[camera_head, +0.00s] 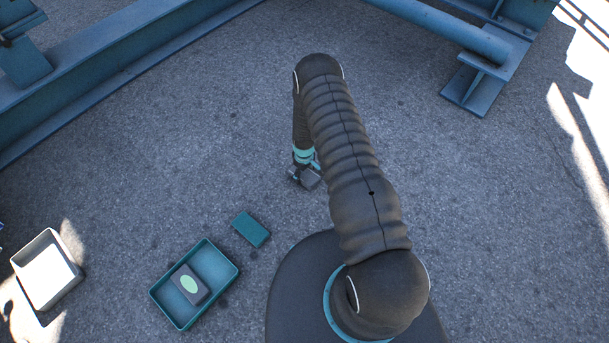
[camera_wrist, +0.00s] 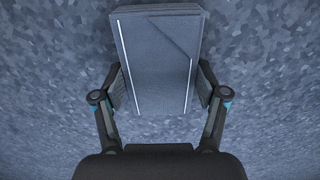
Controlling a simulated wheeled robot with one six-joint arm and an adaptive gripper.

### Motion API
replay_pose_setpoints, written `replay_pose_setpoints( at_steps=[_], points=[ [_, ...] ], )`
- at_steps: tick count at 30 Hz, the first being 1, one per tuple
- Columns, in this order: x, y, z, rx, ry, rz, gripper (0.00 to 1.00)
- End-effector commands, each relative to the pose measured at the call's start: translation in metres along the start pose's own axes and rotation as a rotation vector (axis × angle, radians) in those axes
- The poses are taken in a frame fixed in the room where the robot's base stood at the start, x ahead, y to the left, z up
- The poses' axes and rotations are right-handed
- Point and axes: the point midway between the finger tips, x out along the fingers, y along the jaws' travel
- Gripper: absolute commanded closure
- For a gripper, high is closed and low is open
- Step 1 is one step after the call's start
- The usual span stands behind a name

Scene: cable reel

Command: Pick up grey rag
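The grey rag (camera_wrist: 158,60) is a flat, folded grey piece with pale lines along both sides and a slanted fold at the upper right. In the wrist view it fills the space between the two fingers of my gripper (camera_wrist: 160,88). The finger pads press against its left and right edges, so my gripper looks shut on it. In the head view, my gripper (camera_head: 304,172) is above the pavement beyond my arm, with the small grey rag (camera_head: 311,180) at its fingertips. My arm partly hides this area, and the height above the ground is hard to tell.
A teal tray (camera_head: 158,296) at the lower left holds a dark block with a green oval (camera_head: 189,284). A flat teal piece (camera_head: 251,229) lies beside the tray. A white-lined box (camera_head: 46,269) stands farther left. Blue steel beams (camera_head: 120,62) bound the back; the pavement between is clear.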

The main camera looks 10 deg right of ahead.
Motion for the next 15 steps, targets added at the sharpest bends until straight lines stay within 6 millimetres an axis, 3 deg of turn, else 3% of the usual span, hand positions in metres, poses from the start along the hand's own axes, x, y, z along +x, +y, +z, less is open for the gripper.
replay_pose_setpoints(
  at_steps=[15],
  points=[
    [-0.010,0.001,-0.001,0.000,0.001,0.001,0.63]
  ],
)
